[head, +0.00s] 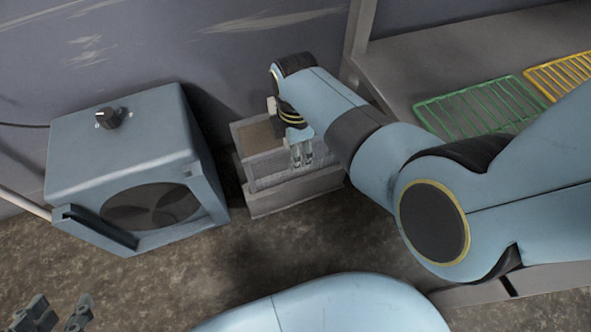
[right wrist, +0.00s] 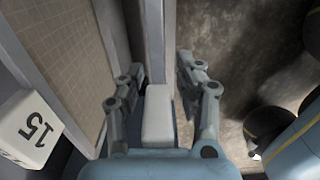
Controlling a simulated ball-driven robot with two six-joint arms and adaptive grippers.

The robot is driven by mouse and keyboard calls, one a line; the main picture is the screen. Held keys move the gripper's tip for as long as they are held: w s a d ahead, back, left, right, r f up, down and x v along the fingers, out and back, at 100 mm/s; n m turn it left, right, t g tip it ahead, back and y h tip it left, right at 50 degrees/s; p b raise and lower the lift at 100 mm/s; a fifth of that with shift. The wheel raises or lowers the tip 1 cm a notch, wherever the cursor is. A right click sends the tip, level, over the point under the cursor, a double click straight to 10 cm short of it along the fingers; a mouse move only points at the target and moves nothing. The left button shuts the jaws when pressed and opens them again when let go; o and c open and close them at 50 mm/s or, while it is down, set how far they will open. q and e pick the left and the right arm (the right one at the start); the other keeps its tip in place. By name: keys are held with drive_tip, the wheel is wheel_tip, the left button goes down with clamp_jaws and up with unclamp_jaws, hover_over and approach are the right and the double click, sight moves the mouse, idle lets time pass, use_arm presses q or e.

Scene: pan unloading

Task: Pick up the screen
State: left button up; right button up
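A tan mesh screen in a grey frame shows in the right wrist view (right wrist: 55,35), at upper left. In the head view a tan surface (head: 256,137), seemingly the same screen, shows inside a grey box-like holder (head: 290,193). My right gripper (head: 302,158) points down over this holder, partly hidden by its own wrist. In the right wrist view its fingers (right wrist: 160,75) are apart, with a grey upright bar between them; I cannot tell whether the bar belongs to the screen. My left gripper (head: 60,316) is open and empty at the lower left.
A blue-grey box with a knob and a round dark opening (head: 150,205) stands left of the holder. A green rack (head: 480,108) and a yellow rack (head: 560,75) lie on a grey shelf at right.

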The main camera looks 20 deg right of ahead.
clamp_jaws()
drive_tip(key=shift+r, duration=0.1)
idle(0.6)
